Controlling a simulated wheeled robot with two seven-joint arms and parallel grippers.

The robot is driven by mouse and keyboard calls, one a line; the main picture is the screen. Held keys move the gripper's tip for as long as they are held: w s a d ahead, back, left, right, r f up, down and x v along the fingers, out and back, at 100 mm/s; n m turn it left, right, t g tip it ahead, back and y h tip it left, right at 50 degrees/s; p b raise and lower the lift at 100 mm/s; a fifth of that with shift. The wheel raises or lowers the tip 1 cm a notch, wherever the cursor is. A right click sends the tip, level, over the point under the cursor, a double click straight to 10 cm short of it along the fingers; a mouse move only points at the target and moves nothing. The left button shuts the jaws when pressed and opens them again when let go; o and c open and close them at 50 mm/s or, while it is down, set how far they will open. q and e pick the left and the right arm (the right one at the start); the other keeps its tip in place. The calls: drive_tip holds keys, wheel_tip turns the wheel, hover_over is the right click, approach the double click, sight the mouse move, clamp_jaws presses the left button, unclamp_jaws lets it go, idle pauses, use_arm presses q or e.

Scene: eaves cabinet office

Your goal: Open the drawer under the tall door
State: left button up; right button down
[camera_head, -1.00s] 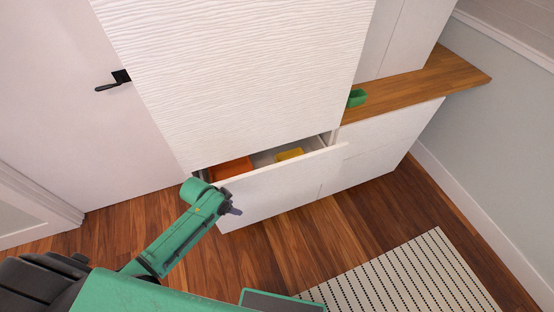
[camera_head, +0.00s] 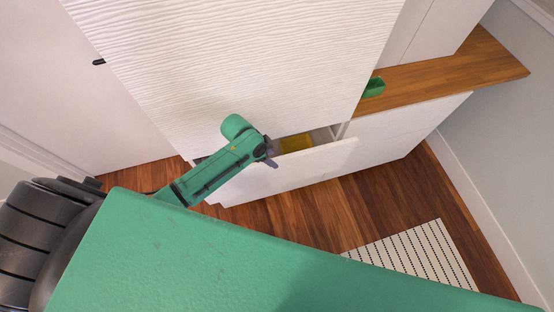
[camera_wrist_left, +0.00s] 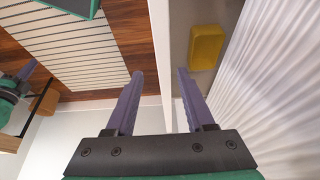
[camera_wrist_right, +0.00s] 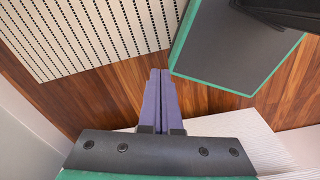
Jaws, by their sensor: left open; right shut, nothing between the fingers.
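The drawer (camera_head: 300,168) sits under the tall white ribbed door (camera_head: 250,60) and stands partly open. A yellow thing (camera_head: 297,143) lies inside it and also shows in the left wrist view (camera_wrist_left: 206,46). My left gripper (camera_head: 272,152) is open at the drawer's top edge, hiding the drawer's left part. In the left wrist view its fingers (camera_wrist_left: 160,84) lie on either side of the white drawer front's rim; I cannot tell whether they touch it. My right gripper (camera_wrist_right: 160,74) is shut and empty, over the wooden floor.
A wooden counter (camera_head: 450,68) with a green container (camera_head: 374,87) stands right of the tall door, above white cabinet fronts (camera_head: 400,135). A striped rug (camera_head: 420,255) lies on the floor. My large green arm link covers the lower part of the head view.

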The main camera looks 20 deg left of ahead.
sight(275, 159)
use_arm(q)
drive_tip(key=x, duration=0.5)
drive_tip(key=shift+w+f, duration=0.3)
drive_tip(key=shift+w, duration=0.2)
drive_tip(key=shift+s, duration=0.2)
drive_tip(key=shift+c, duration=1.3)
clamp_jaws()
use_arm(e)
drive_tip(key=w, duration=0.3)
drive_tip(key=shift+a+f, duration=0.25)
drive_tip(key=shift+a, duration=0.1)
drive_tip(key=shift+w+d, duration=0.2)
